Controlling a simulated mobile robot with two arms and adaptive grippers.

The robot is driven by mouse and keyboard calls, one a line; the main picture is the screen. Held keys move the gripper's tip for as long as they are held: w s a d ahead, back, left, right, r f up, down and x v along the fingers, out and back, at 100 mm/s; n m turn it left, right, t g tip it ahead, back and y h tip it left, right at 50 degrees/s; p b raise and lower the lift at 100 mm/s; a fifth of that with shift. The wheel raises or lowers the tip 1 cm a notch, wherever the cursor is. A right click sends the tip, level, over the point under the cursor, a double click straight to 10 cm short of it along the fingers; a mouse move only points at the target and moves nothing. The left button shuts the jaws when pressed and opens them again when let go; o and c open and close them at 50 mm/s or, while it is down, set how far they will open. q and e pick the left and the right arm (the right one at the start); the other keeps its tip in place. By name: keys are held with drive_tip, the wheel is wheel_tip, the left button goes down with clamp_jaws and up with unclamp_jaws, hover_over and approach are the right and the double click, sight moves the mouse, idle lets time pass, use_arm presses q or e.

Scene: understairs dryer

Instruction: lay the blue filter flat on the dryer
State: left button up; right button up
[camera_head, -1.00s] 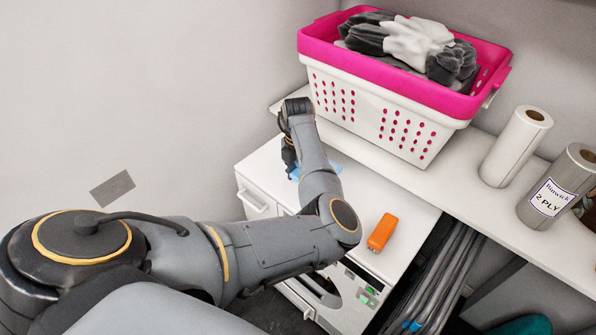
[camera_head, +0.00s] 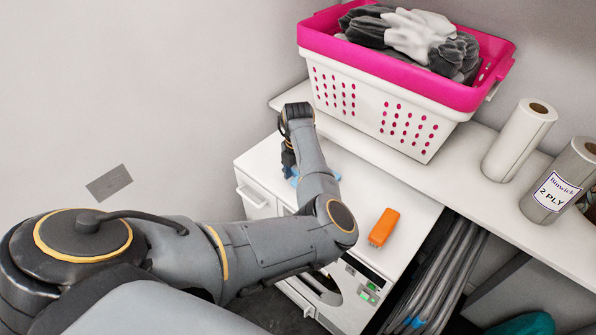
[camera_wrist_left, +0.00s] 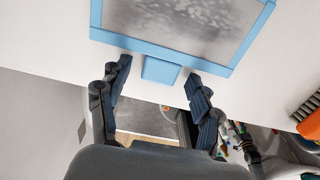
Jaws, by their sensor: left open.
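The blue filter (camera_wrist_left: 160,46) has a blue frame around a grey mesh panel and a small blue tab on its near edge. It lies flat on the white top of the dryer (camera_head: 377,189). In the head view only a bit of the filter (camera_head: 332,174) shows; my arm hides the rest. My left gripper (camera_wrist_left: 158,75) is open, its fingers apart on either side of the tab, with nothing visibly held. In the head view the fingers are mostly hidden behind my left wrist.
An orange object (camera_head: 384,227) sits on the dryer top near its front. A pink and white basket (camera_head: 380,105) with grey cloth and white gloves stands on the shelf (camera_head: 456,185) behind. Two rolls (camera_head: 519,140) stand at right. Grey hoses (camera_head: 440,275) fill the gap beside the dryer.

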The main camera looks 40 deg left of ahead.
use_arm(q)
wheel_tip(320, 180, up, 12)
idle(0.6)
idle(0.5)
